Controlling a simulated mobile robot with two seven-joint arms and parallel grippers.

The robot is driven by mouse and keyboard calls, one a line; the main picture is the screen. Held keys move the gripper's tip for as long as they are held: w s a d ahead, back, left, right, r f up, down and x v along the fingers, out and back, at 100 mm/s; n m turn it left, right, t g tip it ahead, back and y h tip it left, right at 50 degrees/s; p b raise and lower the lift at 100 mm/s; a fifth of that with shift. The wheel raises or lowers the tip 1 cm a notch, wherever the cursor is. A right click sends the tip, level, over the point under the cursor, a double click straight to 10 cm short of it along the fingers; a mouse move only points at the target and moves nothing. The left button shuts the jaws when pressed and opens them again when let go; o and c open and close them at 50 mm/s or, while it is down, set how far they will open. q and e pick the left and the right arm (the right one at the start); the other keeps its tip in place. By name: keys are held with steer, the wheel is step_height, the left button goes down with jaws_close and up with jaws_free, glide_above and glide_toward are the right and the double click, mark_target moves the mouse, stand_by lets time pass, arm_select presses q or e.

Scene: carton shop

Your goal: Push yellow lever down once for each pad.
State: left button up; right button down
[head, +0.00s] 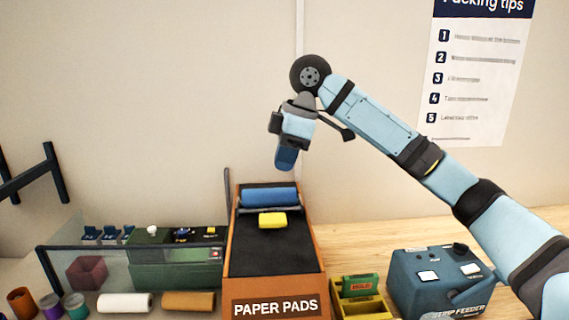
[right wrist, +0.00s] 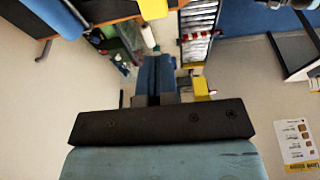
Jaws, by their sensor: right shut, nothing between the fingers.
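The paper pads machine (head: 230,270) stands in the middle of the head view, with orange-brown sides, a black sloping bed and a "PAPER PADS" label. A yellow block (head: 272,220), which looks like the lever's handle, sits near the top of the bed, just in front of a blue roller (head: 269,196). My right gripper (head: 286,158) is shut and empty in the air above the machine's back end, apart from the yellow block. Its blue fingers (right wrist: 155,78) also show together in the right wrist view. I cannot make out a separate pad. My left gripper is not in view.
A blue strip feeder (head: 428,280) and a yellow bin (head: 360,305) stand right of the machine. A green device (head: 165,262) behind a clear panel and two rolls (head: 125,303) are on the left. The wall behind has a poster (head: 475,75).

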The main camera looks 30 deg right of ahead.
glide_toward(271, 220)
steer(key=x, duration=0.5)
steer(key=shift+w+a+f, duration=0.15)
steer(key=shift+a+f, duration=0.05)
steer(key=shift+f+p, duration=0.3)
steer(key=shift+f, duration=0.35)
steer(key=shift+f, duration=0.1)
